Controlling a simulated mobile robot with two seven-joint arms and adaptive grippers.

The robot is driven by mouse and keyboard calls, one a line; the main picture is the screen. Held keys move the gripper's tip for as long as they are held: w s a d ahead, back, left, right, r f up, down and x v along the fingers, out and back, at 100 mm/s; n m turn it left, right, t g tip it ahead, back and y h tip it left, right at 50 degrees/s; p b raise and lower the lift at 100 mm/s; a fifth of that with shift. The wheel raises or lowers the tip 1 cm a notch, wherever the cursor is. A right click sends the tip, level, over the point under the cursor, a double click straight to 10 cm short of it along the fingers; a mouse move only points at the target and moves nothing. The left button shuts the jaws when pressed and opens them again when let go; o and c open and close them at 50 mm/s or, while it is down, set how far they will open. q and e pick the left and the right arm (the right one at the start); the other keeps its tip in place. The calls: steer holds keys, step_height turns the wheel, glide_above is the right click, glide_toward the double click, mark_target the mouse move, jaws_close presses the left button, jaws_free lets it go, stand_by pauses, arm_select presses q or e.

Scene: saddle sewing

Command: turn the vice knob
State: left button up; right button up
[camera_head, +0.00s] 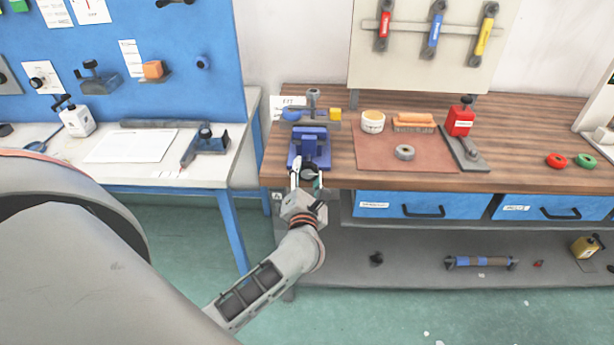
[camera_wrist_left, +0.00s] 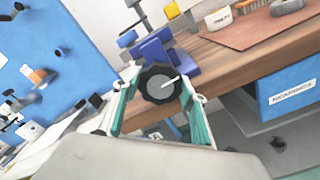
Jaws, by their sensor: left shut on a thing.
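The blue vice (camera_head: 310,143) stands at the left front corner of the wooden bench. Its dark round knob (camera_wrist_left: 160,84) faces me at the bench's front edge, and a small part of the knob shows in the head view (camera_head: 309,173). My left gripper (camera_head: 306,178) reaches up to the knob from below, with one finger on each side. In the left wrist view the left gripper (camera_wrist_left: 158,98) is shut on the knob. The blue vice body (camera_wrist_left: 158,50) rises behind the knob there. My right gripper is in neither view.
On the bench (camera_head: 330,177) lie a brown mat (camera_head: 380,155), a grey ring (camera_head: 404,152), a brush (camera_head: 414,121), a white tub (camera_head: 373,122) and a red bottle (camera_head: 460,117). Blue drawers (camera_head: 425,204) sit below. A white table (camera_head: 130,165) stands to the left.

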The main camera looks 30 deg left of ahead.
arm_select(q)
steer(key=shift+f+n, duration=0.15)
steer(key=shift+n, duration=0.35)
steer(key=shift+n+b, duration=1.3)
steer(key=shift+n, duration=0.6)
steer(key=o, duration=1.1)
